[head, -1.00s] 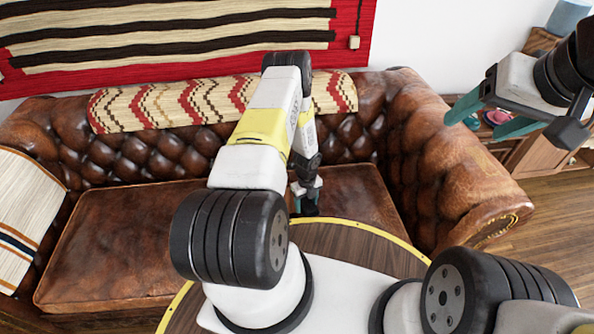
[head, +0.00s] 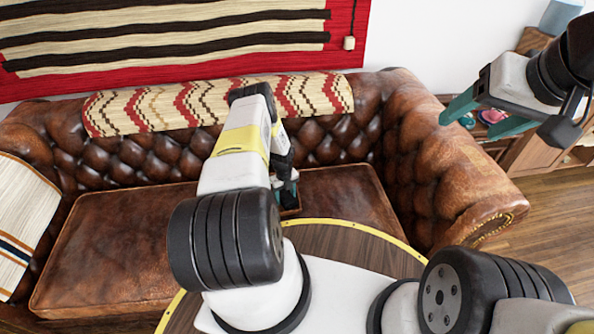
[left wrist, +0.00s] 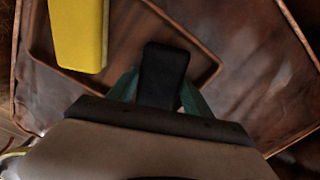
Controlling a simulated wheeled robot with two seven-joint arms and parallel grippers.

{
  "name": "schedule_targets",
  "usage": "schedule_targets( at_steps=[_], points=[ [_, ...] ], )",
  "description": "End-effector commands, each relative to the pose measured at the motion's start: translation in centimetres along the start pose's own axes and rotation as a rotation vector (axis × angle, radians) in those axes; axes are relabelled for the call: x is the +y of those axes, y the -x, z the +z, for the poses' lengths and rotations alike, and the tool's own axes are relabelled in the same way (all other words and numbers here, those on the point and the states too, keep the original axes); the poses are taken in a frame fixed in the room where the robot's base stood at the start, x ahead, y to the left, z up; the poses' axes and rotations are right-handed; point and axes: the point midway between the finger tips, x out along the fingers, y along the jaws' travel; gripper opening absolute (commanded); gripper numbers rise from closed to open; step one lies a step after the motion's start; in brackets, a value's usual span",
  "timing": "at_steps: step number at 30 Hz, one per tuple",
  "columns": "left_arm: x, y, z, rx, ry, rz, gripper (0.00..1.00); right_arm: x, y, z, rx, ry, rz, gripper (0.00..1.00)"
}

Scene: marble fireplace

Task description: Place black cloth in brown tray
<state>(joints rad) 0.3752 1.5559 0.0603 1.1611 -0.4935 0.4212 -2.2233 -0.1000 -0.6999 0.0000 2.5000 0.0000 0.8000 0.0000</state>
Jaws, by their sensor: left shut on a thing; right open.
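The black cloth (left wrist: 163,72) shows as a dark, smooth-edged piece between the teal fingers of my left gripper (left wrist: 160,92), which is shut on it. In the left wrist view, the brown tray (left wrist: 190,38) lies below the gripper on the leather seat. The cloth overlaps the tray's inside in that view; I cannot tell whether it touches the bottom. In the head view, my left gripper (head: 287,190) is over the sofa seat, partly hidden by its arm, and a bit of tray edge (head: 290,212) shows under it. My right gripper (head: 470,126) is open and empty at the upper right.
A yellow block-like thing (left wrist: 78,35) overlaps the tray's left part in the left wrist view. The brown leather sofa (head: 120,245) has a rolled arm (head: 455,175) at right. A round yellow-rimmed wooden table (head: 350,240) stands in front. The left seat is clear.

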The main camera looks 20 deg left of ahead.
Motion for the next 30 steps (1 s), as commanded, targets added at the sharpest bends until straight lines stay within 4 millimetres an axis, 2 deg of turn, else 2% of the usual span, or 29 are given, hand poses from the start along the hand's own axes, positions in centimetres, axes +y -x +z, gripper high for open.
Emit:
schedule_targets(
  at_steps=[7,8,9,16,20,23,30],
  points=[
    [0.0,-0.3,0.0,0.0,0.0,0.0,0.14,0.0,0.0,0.0,0.0,0.0,0.0,0.67],
    [0.0,-0.3,0.0,0.0,0.0,0.0,0.64,0.0,0.0,0.0,0.0,0.0,0.0,0.67],
    [0.0,-0.3,0.0,0.0,0.0,0.0,0.67,0.0,0.0,0.0,0.0,0.0,0.0,0.67],
    [0.0,-0.2,0.0,0.0,0.0,0.0,0.67,0.0,0.0,0.0,0.0,0.0,0.0,0.67],
    [-0.1,0.6,0.1,-0.001,0.0,-0.001,0.67,0.0,0.0,0.0,0.0,0.0,0.0,0.67],
    [-0.1,2.1,0.1,-0.002,-0.001,-0.001,0.67,0.0,0.0,0.0,0.0,0.0,0.0,0.67],
    [0.0,7.4,0.1,-0.002,-0.001,-0.001,0.67,0.0,0.0,0.0,0.0,0.0,0.0,0.67]
  ],
)
